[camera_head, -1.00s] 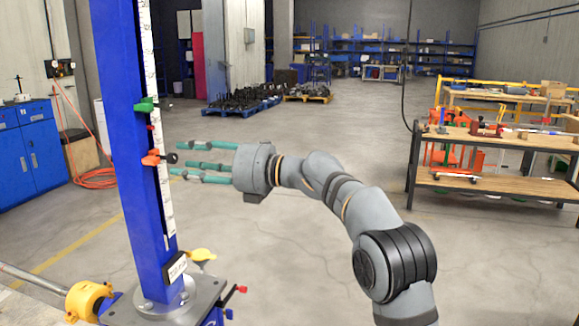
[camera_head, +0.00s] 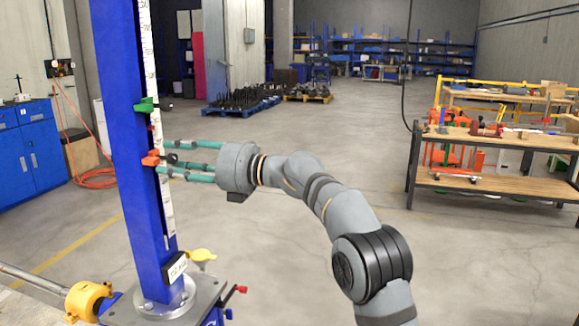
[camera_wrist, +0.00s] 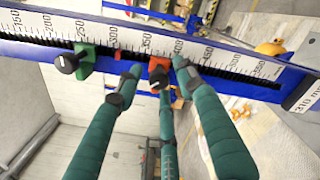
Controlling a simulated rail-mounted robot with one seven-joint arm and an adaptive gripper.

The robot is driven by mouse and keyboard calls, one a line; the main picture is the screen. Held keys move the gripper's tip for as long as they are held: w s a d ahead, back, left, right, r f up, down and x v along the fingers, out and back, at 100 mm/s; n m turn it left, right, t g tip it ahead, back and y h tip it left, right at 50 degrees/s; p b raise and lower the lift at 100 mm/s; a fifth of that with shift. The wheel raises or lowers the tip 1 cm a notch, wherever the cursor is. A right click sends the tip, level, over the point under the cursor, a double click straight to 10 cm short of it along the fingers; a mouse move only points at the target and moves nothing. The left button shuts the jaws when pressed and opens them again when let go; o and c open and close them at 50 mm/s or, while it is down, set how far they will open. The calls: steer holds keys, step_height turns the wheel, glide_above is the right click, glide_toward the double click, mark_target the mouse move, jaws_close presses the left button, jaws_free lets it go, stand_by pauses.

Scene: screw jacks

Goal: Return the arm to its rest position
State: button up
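My three-fingered gripper (camera_head: 172,157) has teal fingers and points left at the upright blue column (camera_head: 130,200) with its white scale. Its fingers are spread, and nothing is seen clamped between them. In the head view the fingertips are beside the orange slider (camera_head: 151,159) on the column. In the wrist view the fingertips of my gripper (camera_wrist: 157,82) stand around the orange slider (camera_wrist: 158,72) and its black knob. I cannot tell whether they touch it. The green slider (camera_head: 146,104) sits higher on the column, and in the wrist view it (camera_wrist: 86,60) is left of the fingers.
The column stands on a grey base plate (camera_head: 190,302) with a yellow part (camera_head: 90,300) at its left. A wooden-topped workbench (camera_head: 495,137) stands at the right. Blue cabinets (camera_head: 25,150) stand at the far left. The floor between column and workbench is clear apart from my arm.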

steer(key=shift+w+r+m+p, duration=0.1)
steer(key=shift+r+m+p, duration=0.15)
steer(key=shift+m+p, duration=0.65)
steer(key=m, duration=0.1)
steer(key=m+p, duration=0.1)
steer(key=m, duration=0.1)
steer(key=d+m, duration=0.1)
steer(key=shift+r, duration=0.25)
steer(key=m+p, duration=0.1)
steer(key=m, duration=0.1)
steer(key=m+p, duration=0.1)
steer(key=m, duration=0.1)
steer(key=m+p, duration=0.2)
steer(key=shift+a, duration=0.3)
steer(key=m+p, duration=0.4)
steer(key=m, duration=0.1)
steer(key=shift+d, duration=0.15)
steer(key=m+p, duration=0.4)
steer(key=shift+f+m, duration=0.1)
steer(key=shift+m, duration=0.3)
steer(key=shift+f+m+p, duration=0.25)
steer(key=shift+m+p, duration=0.2)
steer(key=shift+m, duration=0.05)
